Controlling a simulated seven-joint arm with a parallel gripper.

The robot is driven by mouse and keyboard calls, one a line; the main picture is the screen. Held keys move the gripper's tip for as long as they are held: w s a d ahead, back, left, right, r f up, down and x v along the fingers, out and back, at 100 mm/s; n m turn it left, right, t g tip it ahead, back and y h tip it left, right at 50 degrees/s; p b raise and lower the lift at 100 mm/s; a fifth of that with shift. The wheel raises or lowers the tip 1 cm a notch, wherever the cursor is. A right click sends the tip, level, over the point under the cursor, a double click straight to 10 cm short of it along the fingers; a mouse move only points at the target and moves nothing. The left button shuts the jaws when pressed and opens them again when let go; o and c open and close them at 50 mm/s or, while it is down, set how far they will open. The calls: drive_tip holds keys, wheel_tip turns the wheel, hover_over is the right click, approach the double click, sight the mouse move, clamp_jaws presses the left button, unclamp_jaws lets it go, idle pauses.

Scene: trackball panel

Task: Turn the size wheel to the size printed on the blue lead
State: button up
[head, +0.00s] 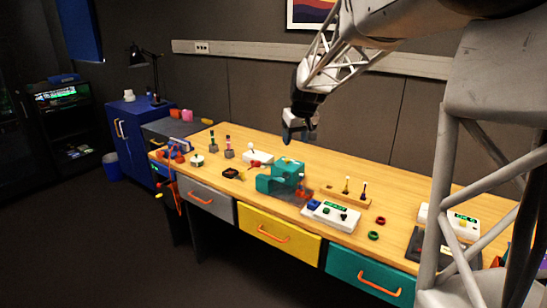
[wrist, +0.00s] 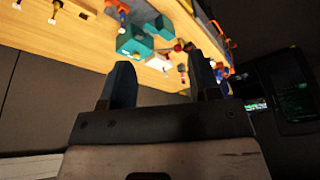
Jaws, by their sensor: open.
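My gripper (head: 299,134) is open and empty, held in the air above the back of the wooden desk. In the wrist view its two dark fingers (wrist: 164,78) are spread apart with nothing between them. A white panel (head: 330,215) with a small green display and dark knobs sits at the desk's front, below and to the right of my gripper. A small blue piece (head: 313,204) is at its left end; I cannot tell whether it is the blue lead. I cannot make out a size wheel or any printed size.
A teal machine (head: 281,177) stands mid-desk, also in the wrist view (wrist: 135,40). A wooden rack (head: 345,196) with upright tools stands to its right. A second white box (head: 449,221) with a display is at the right. Small rings lie between. Bare wood (head: 330,172) lies behind the rack.

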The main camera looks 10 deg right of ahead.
drive_tip(key=w+d+f, duration=0.2)
drive_tip(key=w+f, duration=0.1)
drive_tip(key=w, duration=0.5)
drive_tip(key=w+d+f, duration=0.1)
drive_tip(key=w+f, duration=0.2)
drive_tip(key=w, duration=0.5)
drive_tip(key=n, duration=0.2)
approach(287, 159)
drive_tip(key=f, duration=0.1)
drive_tip(key=shift+s+d+t+y, duration=0.15)
drive_tip(key=shift+d+t+y, duration=0.15)
drive_tip(key=shift+t+y, duration=0.1)
drive_tip(key=shift+f, duration=0.1)
drive_tip(key=shift+x, duration=3.8)
drive_tip(key=c, duration=0.9)
